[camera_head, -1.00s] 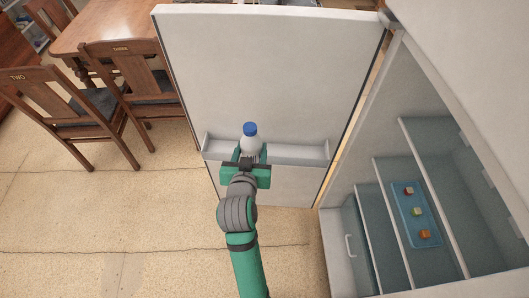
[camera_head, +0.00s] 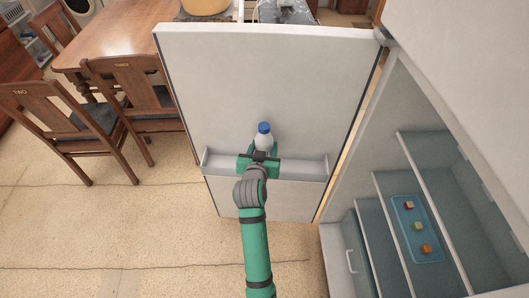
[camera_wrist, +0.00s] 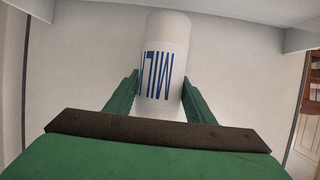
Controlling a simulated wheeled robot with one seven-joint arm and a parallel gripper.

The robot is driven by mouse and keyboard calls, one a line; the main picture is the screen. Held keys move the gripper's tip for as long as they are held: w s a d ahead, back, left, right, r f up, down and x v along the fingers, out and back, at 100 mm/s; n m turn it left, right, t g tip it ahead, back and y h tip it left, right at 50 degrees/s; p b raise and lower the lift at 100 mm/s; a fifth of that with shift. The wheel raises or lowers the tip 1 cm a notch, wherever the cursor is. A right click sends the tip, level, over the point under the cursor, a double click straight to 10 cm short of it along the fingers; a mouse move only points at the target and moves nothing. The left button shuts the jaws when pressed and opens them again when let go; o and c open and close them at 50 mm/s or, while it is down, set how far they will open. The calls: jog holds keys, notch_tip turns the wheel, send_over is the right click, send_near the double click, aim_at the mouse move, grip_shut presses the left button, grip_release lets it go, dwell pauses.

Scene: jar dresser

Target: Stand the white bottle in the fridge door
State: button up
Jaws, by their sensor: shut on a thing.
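The white bottle (camera_head: 264,140) has a blue cap and stands upright at the door shelf. In the wrist view the bottle (camera_wrist: 164,62) shows blue lettering and sits between my green fingers. My gripper (camera_head: 262,152) is shut on its lower part. The open fridge door (camera_head: 265,80) has a shallow shelf (camera_head: 306,165) across its inner face, and the bottle is over or in it. My gripper hides the bottle's base in the head view, so I cannot tell whether it touches the shelf floor.
The fridge interior at right has shelves, with a blue tray (camera_head: 417,229) holding 3 small blocks. Wooden chairs (camera_head: 50,128) and a table (camera_head: 110,45) stand at left behind the door. The door shelf is bare on both sides of the bottle.

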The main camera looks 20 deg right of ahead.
jog(key=shift+w+d+f, duration=0.35)
jog(key=shift+w+f, duration=0.35)
jog(key=shift+f, duration=1.6)
jog(key=shift+f, duration=0.1)
jog(key=o, duration=1.5)
jog(key=shift+f, duration=0.1)
jog(key=shift+o, duration=0.2)
